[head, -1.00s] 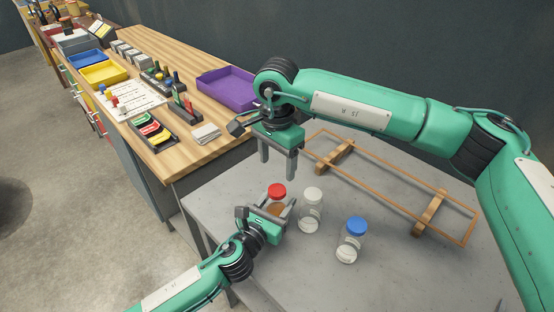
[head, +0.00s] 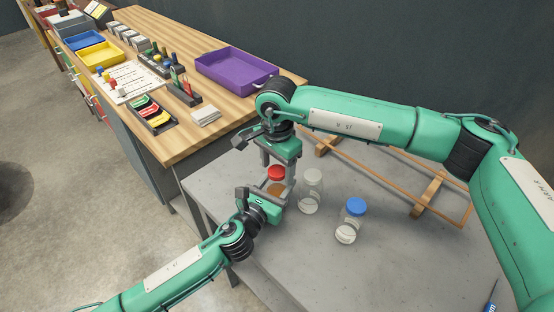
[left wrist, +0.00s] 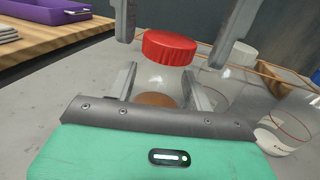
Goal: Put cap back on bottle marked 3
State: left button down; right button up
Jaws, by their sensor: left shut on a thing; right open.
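A clear bottle (head: 274,188) with brown contents stands on the grey table with a red cap (head: 276,172) on top. My left gripper (head: 272,193) is shut on this bottle from the side. In the left wrist view, the red cap (left wrist: 170,47) sits above the clear bottle wall between my left fingers. My right gripper (head: 280,174) points down from above, open, with one finger on each side of the red cap. A white-capped bottle (head: 310,192) and a blue-capped bottle (head: 351,222) stand to the right. I cannot read a number on any bottle.
A thin orange frame on wooden blocks (head: 429,195) lies behind the bottles, partly hidden by my right arm. A wooden workbench at left holds a purple tray (head: 236,70), a yellow tray (head: 100,55) and small parts. The grey table's front is clear.

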jog(key=c, duration=1)
jog(key=shift+c, duration=0.2)
jog(key=m, duration=0.6)
jog(key=shift+m, duration=0.4)
jog(key=m, duration=0.7)
jog(key=shift+m, duration=0.3)
jog(key=o, duration=1.1)
